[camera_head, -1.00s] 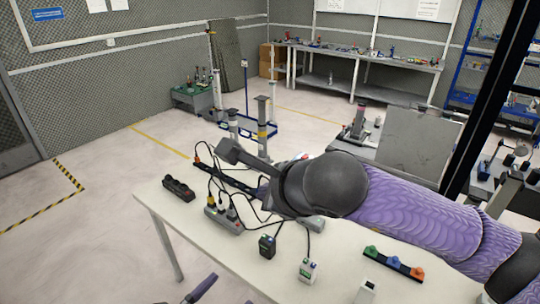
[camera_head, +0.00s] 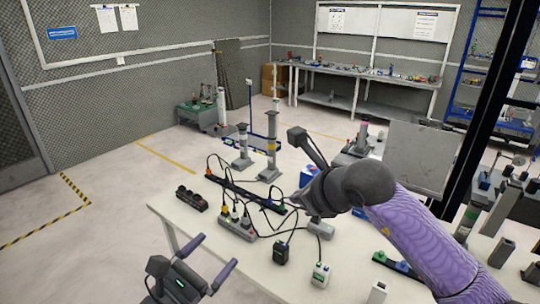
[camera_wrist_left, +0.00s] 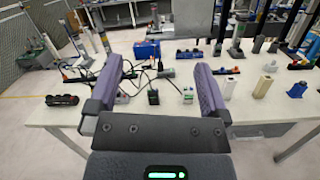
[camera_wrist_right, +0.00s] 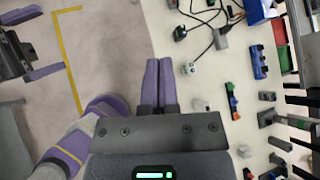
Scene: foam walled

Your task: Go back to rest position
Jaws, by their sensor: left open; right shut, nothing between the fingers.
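My left gripper (camera_head: 219,250) is at the lower left of the head view, beside the table's front-left edge. Its two purple fingers are wide apart with nothing between them. In the left wrist view the open fingers (camera_wrist_left: 157,62) point toward the table. My right gripper (camera_wrist_right: 158,62) shows in the right wrist view, with its purple fingers together and empty, near the table edge. I cannot make it out in the head view. My right arm, purple with dark joints, crosses the right of the head view and hides part of the table.
Open floor (camera_head: 95,240) lies to the left. A far workbench (camera_head: 365,75) stands at the back.

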